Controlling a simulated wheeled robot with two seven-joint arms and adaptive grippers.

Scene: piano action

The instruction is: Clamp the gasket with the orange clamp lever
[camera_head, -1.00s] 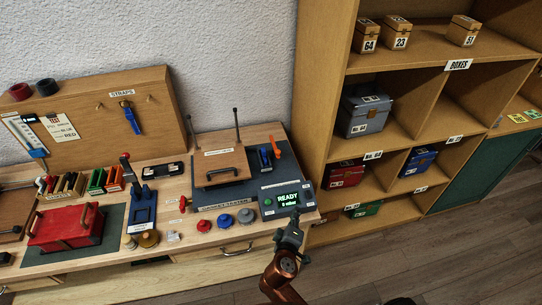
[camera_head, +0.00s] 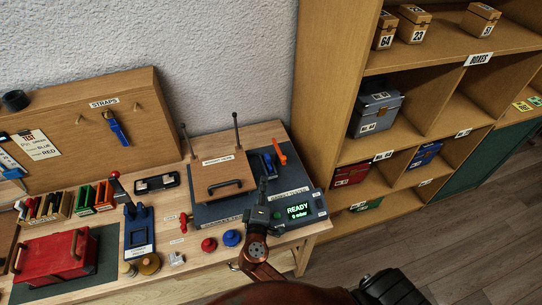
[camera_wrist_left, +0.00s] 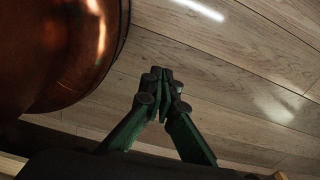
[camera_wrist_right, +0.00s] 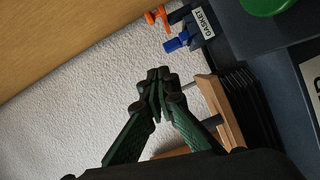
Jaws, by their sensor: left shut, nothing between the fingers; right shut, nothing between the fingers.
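The orange clamp lever (camera_head: 278,150) stands at the back right of the gasket tester (camera_head: 240,209), beside a blue clamp part (camera_head: 267,163). In the right wrist view the orange lever (camera_wrist_right: 160,17) and the blue part (camera_wrist_right: 177,42) show at the top, by a "GASKET" label (camera_wrist_right: 203,22). My right gripper (camera_head: 263,187) is shut and empty over the tester, in front of the lever and apart from it. Its fingertips also show in the right wrist view (camera_wrist_right: 159,76). I cannot clearly make out the gasket. My left gripper (camera_wrist_left: 161,76) is shut and empty above the wooden floor.
A wooden plate with a black handle (camera_head: 222,175) lies on the tester, with two dark upright rods behind. The display (camera_head: 297,211) reads READY, 0 mbar. A shelf of boxes (camera_head: 345,95) stands right.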

